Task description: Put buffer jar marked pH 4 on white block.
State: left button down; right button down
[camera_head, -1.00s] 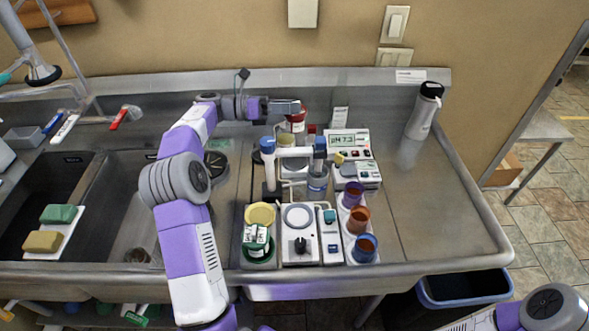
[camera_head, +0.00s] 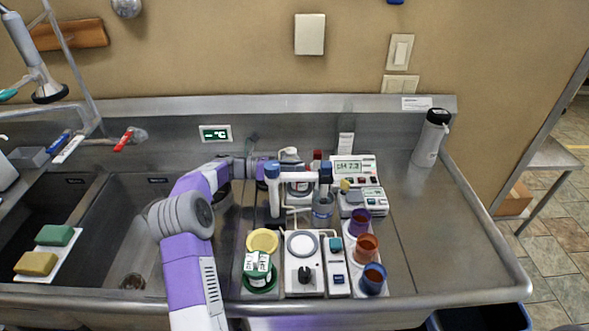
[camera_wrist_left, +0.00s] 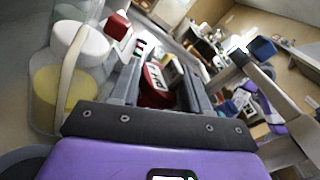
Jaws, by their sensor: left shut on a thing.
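My left gripper (camera_head: 287,160) reaches in from the left behind the white frame with blue-topped posts (camera_head: 299,178). In the left wrist view its fingers (camera_wrist_left: 165,72) are shut on a red-and-white jar (camera_wrist_left: 156,82), whose dark marking is too blurred to read surely. In the head view a jar with red on it (camera_head: 300,187) shows behind the frame's crossbar, below the gripper. The crossbar and posts hide part of it and whatever is under it. I cannot pick out the white block for certain. My right gripper is out of view.
A pH meter (camera_head: 349,167) stands right of the frame. In front are a white stirrer (camera_head: 304,274), a green-labelled jar (camera_head: 258,268) and a rack of coloured cups (camera_head: 362,247). A flask (camera_head: 432,138) stands at the back right. The right counter is clear.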

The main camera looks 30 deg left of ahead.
pick_arm(q)
jog(key=shift+f, duration=0.1)
jog(key=shift+c, duration=2.4)
grip_release()
jog(key=shift+r, duration=0.25)
jog(key=p+v, duration=0.1)
jog(key=v, duration=1.1)
